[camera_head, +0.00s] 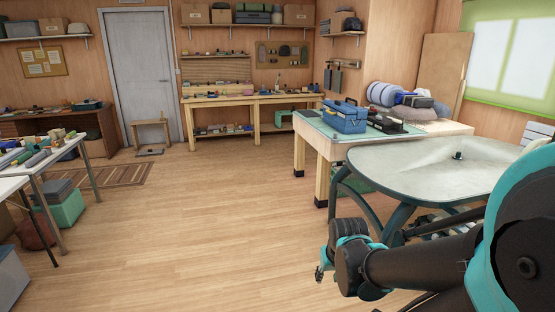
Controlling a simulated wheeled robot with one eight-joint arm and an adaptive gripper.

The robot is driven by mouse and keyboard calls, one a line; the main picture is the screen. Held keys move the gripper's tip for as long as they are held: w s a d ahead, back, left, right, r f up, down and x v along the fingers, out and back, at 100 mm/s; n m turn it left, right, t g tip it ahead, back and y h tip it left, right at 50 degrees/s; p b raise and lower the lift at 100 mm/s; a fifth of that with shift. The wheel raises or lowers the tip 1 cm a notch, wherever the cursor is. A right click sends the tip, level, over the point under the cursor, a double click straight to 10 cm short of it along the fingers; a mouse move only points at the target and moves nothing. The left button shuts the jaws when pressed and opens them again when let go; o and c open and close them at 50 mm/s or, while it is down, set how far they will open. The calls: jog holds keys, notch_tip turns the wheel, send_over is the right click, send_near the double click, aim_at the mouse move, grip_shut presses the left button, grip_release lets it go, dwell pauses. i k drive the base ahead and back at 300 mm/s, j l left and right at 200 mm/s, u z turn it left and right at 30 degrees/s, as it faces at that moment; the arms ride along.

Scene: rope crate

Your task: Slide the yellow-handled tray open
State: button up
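I cannot make out a tray with a yellow handle anywhere in the head view. My black and teal arm reaches in from the lower right. My gripper (321,273) seems to be the small dark end low in the middle right, over the wooden floor and apart from any furniture. Its fingers are too small and too hidden by the arm to tell whether they are open or shut.
A grey-topped table (425,168) with teal legs stands close behind my arm. Beyond it, a workbench (312,132) holds a blue toolbox (345,117). A table (72,146) with tools stands left. The middle floor (190,225) is clear toward the grey door (142,75).

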aim_at(346, 117)
jog(key=i, duration=1.9)
jog(key=i+z, duration=0.1)
jog(key=i, duration=0.55)
jog(key=i+j+z, duration=0.1)
jog(key=i, duration=0.55)
jog(key=i+j+z, duration=0.1)
jog(key=i, duration=0.55)
jog(key=j, duration=0.1)
